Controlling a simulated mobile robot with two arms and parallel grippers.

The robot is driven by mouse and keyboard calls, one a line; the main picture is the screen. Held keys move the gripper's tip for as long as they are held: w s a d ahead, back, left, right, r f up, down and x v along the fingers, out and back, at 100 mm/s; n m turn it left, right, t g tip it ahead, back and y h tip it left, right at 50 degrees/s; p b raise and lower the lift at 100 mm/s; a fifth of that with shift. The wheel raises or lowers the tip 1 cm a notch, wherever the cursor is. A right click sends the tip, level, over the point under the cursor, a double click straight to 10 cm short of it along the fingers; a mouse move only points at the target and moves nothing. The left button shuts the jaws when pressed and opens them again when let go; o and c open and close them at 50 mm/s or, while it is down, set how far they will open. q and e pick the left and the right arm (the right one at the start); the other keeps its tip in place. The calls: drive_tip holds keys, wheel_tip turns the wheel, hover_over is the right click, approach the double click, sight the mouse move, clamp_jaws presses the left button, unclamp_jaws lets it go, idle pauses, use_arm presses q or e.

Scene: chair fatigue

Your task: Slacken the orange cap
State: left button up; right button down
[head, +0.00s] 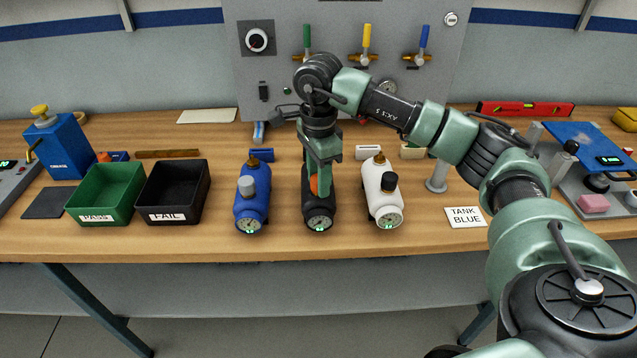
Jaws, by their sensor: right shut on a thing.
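The orange cap (314,185) is on the black tank (318,207), the middle one of three on the bench. My right gripper (321,185) points down over the black tank and is shut on the orange cap, which is mostly hidden behind the fingers. The black tank lies with its gauge toward the front edge. My left gripper is not in view.
A blue tank (252,200) with a grey cap is left of the black one, a white tank (382,195) with a black cap right of it. Green PASS bin (107,194) and black FAIL bin (173,193) stand left. A TANK BLUE card (466,217) lies right.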

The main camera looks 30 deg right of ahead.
drive_tip(key=shift+n+b, duration=0.35)
drive_tip(key=shift+n, duration=1.45)
drive_tip(key=shift+n+b, duration=0.35)
drive_tip(key=shift+n, duration=1.65)
drive_tip(key=shift+n+b, duration=0.3)
drive_tip(key=shift+n, duration=0.1)
drive_tip(key=n, duration=0.3)
drive_tip(key=shift+b, duration=0.3)
